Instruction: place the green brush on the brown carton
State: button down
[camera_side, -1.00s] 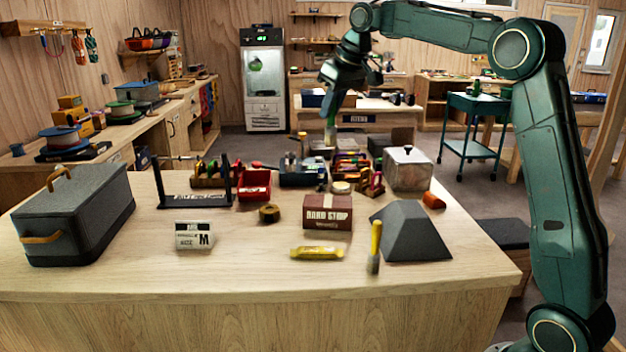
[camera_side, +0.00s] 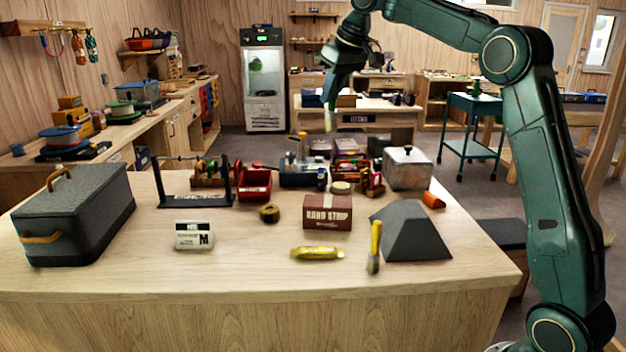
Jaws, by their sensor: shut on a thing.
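My gripper (camera_side: 334,97) is above the far part of the workbench, pointing down. It is shut on the green brush (camera_side: 330,122), which hangs below it with its pale end down, apart from everything on the bench. Its fingers are small and dark in this view. The brush is higher than the carton and farther back.
Behind the carton stand a red bin (camera_side: 254,184) and a grey metal box (camera_side: 408,168). The front bench edge is clear.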

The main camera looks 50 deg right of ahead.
jog(key=shift+w+f, duration=0.2)
jog(key=shift+f, duration=0.4)
jog(key=shift+w+d+f, duration=0.25)
jog(key=shift+d+f, duration=0.1)
jog(key=shift+f, duration=2.75)
jog(key=shift+w+d+f, duration=0.3)
jog(key=shift+d+f, duration=0.05)
jog(key=shift+f, duration=2.7)
jog(key=shift+w+d+f, duration=0.25)
jog(key=shift+d+f, duration=0.1)
jog(key=shift+f, duration=2.75)
jog(key=shift+f, duration=0.2)
jog(key=c, duration=1.3)
grip_release()
jog(key=shift+r, duration=0.15)
